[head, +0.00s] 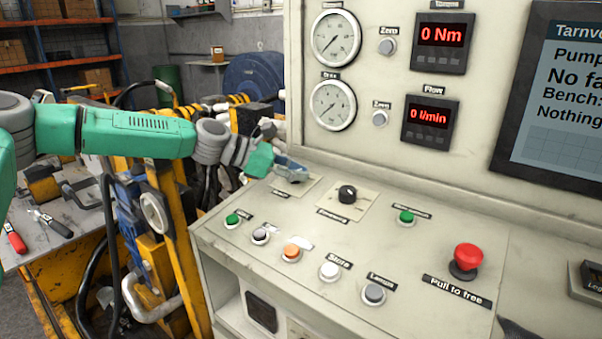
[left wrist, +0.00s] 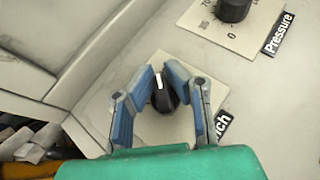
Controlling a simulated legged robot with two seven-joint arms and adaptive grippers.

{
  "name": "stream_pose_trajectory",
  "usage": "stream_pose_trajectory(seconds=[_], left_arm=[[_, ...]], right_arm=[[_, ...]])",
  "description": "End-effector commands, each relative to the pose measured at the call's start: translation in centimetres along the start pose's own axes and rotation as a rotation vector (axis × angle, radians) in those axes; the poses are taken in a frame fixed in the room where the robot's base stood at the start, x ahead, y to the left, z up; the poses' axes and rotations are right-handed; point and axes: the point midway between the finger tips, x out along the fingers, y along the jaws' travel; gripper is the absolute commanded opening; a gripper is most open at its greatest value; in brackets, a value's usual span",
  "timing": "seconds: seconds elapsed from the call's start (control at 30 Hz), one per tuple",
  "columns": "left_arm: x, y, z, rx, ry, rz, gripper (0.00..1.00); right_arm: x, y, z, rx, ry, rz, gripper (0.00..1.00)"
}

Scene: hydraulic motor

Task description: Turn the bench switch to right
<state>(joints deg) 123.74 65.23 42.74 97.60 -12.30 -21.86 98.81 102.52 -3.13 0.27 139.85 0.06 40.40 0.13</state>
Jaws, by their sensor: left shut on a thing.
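The bench switch (left wrist: 164,98) is a small black knob with a white pointer line, on a cream plate (left wrist: 97,112) in the left wrist view. Its line points up, leaning slightly left, in that view. My left gripper (left wrist: 164,82) has its blue-grey fingers on both sides of the knob and is shut on it. In the head view my left gripper (head: 296,174) is at the panel's back left and hides the knob. A label ending in "ch" (left wrist: 223,122) is partly covered by a finger. My right gripper does not show.
The black pressure knob (head: 347,194) is to the right, also seen in the left wrist view (left wrist: 233,8). Several buttons line the panel's front, with a red emergency stop (head: 467,258) at right. Gauges (head: 335,37) and red displays (head: 441,36) are on the upright panel behind.

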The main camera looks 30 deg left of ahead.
Motion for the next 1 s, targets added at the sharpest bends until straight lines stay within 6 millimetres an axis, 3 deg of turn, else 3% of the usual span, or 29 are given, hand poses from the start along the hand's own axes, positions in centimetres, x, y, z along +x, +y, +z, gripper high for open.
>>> stream_pose_trajectory(seconds=[0.03,0.1,0.47,1.0], left_arm=[[0.0,-0.1,-0.6,-0.006,0.007,-0.005,0.14],[0.0,-0.1,-0.5,-0.005,0.007,-0.004,0.32],[-0.3,0.0,-0.1,-0.001,0.003,0.0,0.32],[-7.9,0.2,-0.2,-0.003,-0.002,0.002,0.32]], right_arm=[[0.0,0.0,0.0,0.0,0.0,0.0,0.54],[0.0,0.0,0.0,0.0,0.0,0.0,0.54],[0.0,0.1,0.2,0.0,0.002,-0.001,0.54],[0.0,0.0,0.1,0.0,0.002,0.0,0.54]])
